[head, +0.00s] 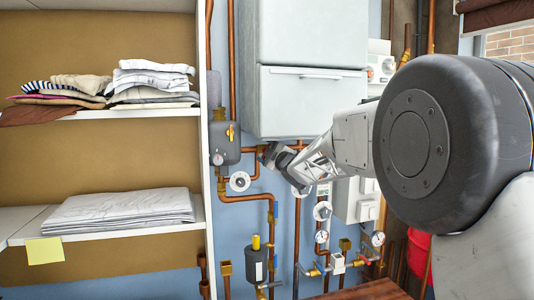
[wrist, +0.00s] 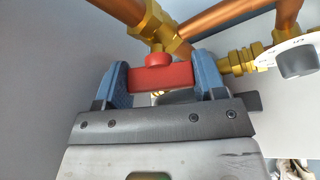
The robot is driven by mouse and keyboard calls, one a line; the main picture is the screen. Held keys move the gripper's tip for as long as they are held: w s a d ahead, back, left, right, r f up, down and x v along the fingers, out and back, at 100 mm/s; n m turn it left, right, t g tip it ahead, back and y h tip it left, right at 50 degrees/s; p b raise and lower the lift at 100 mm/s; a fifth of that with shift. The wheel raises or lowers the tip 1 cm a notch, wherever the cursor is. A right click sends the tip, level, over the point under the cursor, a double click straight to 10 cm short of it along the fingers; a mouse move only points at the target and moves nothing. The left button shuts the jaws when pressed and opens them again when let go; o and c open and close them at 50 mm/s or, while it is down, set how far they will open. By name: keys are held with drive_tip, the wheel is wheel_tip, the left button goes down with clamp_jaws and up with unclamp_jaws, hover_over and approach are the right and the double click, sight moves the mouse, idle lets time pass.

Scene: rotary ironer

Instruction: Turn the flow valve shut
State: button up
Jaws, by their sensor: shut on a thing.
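The flow valve shows in the wrist view as a red handle (wrist: 160,77) on a brass fitting (wrist: 163,32) joined to copper pipes. The blue fingers of my gripper (wrist: 165,80) stand on both sides of the red handle and are shut on it. In the head view my gripper (head: 268,154) reaches the copper pipes on the blue wall, below the grey cabinet. There the red handle is hidden by my gripper.
A white dial (wrist: 297,55) on a brass fitting sits close to the right of my gripper; a similar dial shows in the head view (head: 239,181). Shelves with folded cloths (head: 125,208) stand at left. Gauges (head: 321,237), pipes and a red container (head: 418,248) are lower right.

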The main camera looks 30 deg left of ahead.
drive_tip(key=o, duration=0.9)
drive_tip(key=shift+r, duration=0.1)
drive_tip(key=shift+r+m, duration=0.1)
drive_tip(key=shift+m, duration=0.2)
